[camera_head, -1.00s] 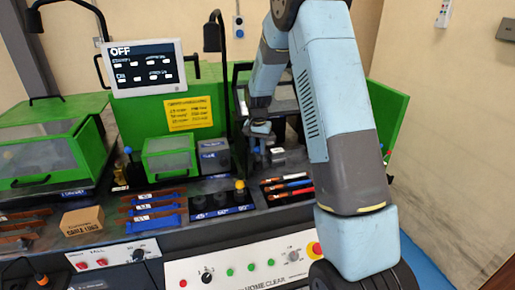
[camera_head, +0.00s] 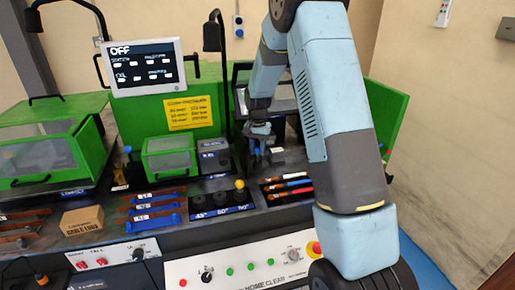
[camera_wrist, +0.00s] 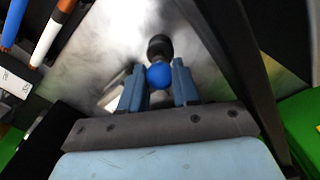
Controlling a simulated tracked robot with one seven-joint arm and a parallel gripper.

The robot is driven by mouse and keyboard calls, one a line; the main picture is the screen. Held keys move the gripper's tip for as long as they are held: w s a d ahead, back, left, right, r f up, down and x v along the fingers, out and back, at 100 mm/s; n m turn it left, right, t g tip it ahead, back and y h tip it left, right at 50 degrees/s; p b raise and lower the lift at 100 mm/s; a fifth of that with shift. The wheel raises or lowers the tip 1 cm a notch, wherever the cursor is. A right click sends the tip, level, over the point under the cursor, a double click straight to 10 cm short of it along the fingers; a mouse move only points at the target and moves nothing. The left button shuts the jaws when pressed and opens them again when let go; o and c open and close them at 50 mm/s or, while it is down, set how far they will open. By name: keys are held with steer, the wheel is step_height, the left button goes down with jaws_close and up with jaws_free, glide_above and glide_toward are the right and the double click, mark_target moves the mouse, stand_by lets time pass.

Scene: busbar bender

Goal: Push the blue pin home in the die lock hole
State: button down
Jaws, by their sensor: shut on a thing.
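My gripper (camera_wrist: 159,88) is shut on the blue pin in the wrist view. The pin's round blue head (camera_wrist: 158,75) sits between the two blue-grey fingers, and a dark round part shows just beyond it. A shiny metal surface lies behind. In the head view my gripper (camera_head: 257,148) points down over the machine bed at the centre, left of my large forearm. The pin is too small there to make out clearly. The die lock hole is hidden, so I cannot tell how deep the pin sits.
A die rack (camera_head: 219,203) with a yellow-knobbed lever (camera_head: 239,184) stands in front of my gripper. A small green guard (camera_head: 168,157) is on the left. The control panel (camera_head: 235,272) runs along the front edge.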

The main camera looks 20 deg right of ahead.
steer(key=shift+f, duration=1.1)
steer(key=c, duration=0.7)
jaws_free()
steer(key=shift+c, duration=0.2)
steer(key=shift+r, duration=0.1)
step_height(320, 180, up, 13)
steer(key=shift+r, duration=0.2)
